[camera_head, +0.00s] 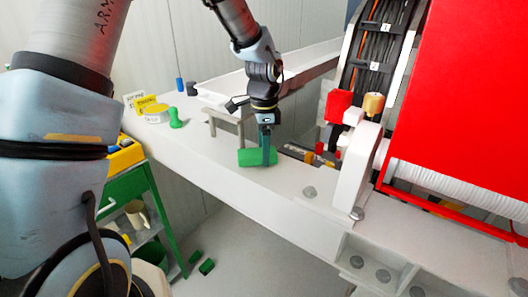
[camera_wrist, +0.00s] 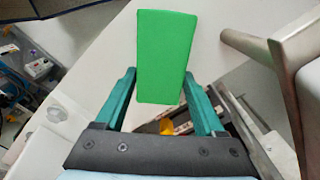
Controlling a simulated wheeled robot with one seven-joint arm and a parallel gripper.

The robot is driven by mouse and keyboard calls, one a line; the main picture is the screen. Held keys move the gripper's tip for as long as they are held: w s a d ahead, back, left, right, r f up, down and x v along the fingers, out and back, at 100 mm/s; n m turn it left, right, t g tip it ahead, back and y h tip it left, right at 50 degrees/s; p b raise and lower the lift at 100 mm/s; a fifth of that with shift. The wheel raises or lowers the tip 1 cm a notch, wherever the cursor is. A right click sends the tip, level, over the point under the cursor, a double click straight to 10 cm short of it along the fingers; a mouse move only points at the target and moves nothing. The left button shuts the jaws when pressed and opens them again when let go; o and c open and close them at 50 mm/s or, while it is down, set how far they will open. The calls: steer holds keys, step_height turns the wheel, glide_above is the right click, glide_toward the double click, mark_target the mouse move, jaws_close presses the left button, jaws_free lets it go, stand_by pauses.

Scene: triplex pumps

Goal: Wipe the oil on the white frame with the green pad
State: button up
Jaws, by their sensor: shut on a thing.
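The green pad (camera_head: 250,158) is held in my gripper (camera_head: 267,150), over the white frame (camera_head: 215,160) near its inner edge. In the wrist view the bright green pad (camera_wrist: 166,50) stands out between the two teal fingers of my gripper (camera_wrist: 160,78). I cannot tell if the pad touches the frame or hangs just above it. The frame also shows in the wrist view (camera_wrist: 100,55) as a pale surface behind the pad. No oil can be made out on the frame in either view; the pad and gripper hide part of it.
A grey bracket (camera_head: 228,118) stands on the frame close behind my gripper. Right of the pad are an open gap, bolts, a white upright (camera_head: 356,165) and red machinery (camera_head: 450,90). A green bottle-like object (camera_head: 175,118) and yellow items stand left. A green cart (camera_head: 138,185) is below.

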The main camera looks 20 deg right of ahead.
steer(key=shift+r, duration=2.6)
steer(key=shift+r, duration=1.5)
